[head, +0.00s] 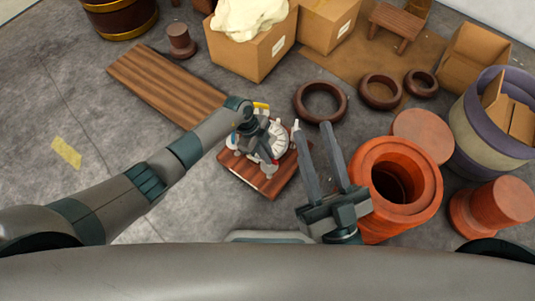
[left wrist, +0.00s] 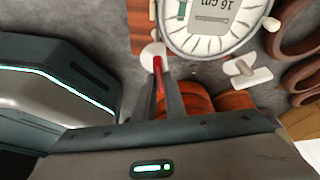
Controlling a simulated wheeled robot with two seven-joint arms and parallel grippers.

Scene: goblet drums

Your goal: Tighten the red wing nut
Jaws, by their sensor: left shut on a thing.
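The red wing nut (left wrist: 158,66) is at the rim of a round white drum in the left wrist view, and a little red also shows in the head view (head: 275,162). My left gripper (left wrist: 160,85) is shut on the red wing nut, with its fingers on either side. In the head view my left gripper (head: 268,157) partly covers the drum (head: 279,141). The drum face (left wrist: 213,22) carries a "16 cm" label. My right gripper (head: 312,128) is open and empty, to the right of the drum.
The drum stands on a small wooden board (head: 268,183). A white wing nut (left wrist: 246,71) is also at the rim. A large orange pot (head: 372,165) is close to my right gripper. Dark rings (head: 320,102) lie behind. The floor at left is mostly clear.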

